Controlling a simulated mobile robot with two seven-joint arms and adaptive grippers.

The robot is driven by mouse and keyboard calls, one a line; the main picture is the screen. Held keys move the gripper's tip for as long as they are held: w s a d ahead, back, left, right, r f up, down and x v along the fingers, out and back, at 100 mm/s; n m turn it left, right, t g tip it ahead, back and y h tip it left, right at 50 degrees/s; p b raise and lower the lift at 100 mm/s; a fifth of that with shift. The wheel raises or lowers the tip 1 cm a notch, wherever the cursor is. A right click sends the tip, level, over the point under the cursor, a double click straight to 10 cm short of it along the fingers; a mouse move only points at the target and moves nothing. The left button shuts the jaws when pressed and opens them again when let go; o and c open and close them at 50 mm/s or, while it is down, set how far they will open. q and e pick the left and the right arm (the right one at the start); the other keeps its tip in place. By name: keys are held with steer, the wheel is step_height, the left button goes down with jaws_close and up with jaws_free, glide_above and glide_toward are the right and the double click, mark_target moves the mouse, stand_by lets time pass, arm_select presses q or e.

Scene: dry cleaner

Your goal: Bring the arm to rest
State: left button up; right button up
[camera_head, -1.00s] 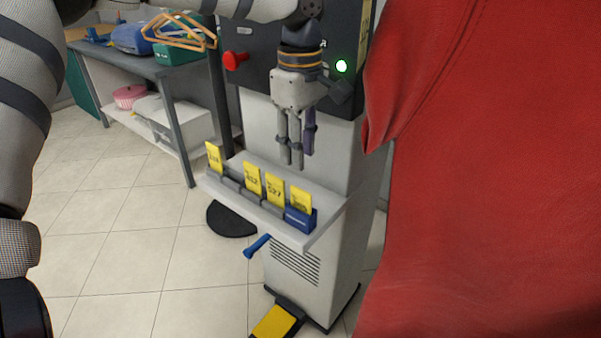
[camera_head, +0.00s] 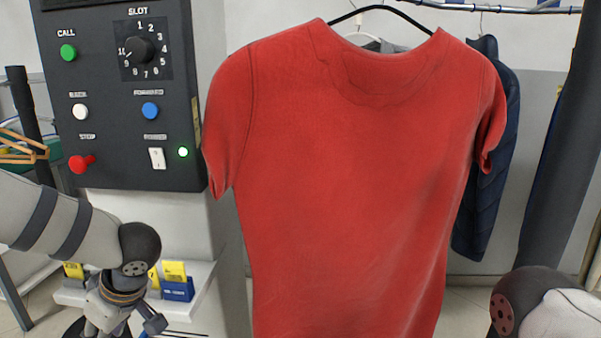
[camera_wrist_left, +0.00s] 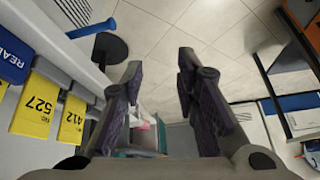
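My left gripper (camera_wrist_left: 160,70) is open and empty in the left wrist view, its two dark fingers apart over the tiled floor. In the head view its wrist is at the lower left, in front of the tag shelf (camera_head: 203,292), with the fingertips cut off by the bottom edge. Part of my right arm shows at the lower right of the head view; its gripper is out of view.
A red shirt (camera_head: 350,170) hangs close in the middle. Left of it stands a dark control panel (camera_head: 120,100) with a dial, buttons and a lit green lamp. Yellow tags (camera_wrist_left: 38,103) stand beside my left gripper. A dark blue jacket (camera_head: 485,180) hangs behind.

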arm_select(q)
steer(key=s+d+f+m+t+h, duration=0.1)
steer(key=s+d+f+m, duration=0.1)
steer(key=s+f+m, duration=0.55)
steer(key=s+d+f+m+t+h, duration=0.1)
steer(key=s+d+f+m, duration=0.3)
steer(key=f, duration=0.6)
steer(key=s+d+f+m+g+h, duration=0.1)
steer(key=s+d+g+h, duration=0.1)
steer(key=s, duration=1)
steer(key=s+d+f+m+g+h, duration=0.1)
steer(key=s+d+g+h, duration=0.1)
steer(key=s, duration=1.1)
steer(key=shift+s+d+f+m+g, duration=0.15)
steer(key=shift+s+f+m+g, duration=0.2)
steer(key=shift+g, duration=0.45)
steer(key=shift+w, duration=0.1)
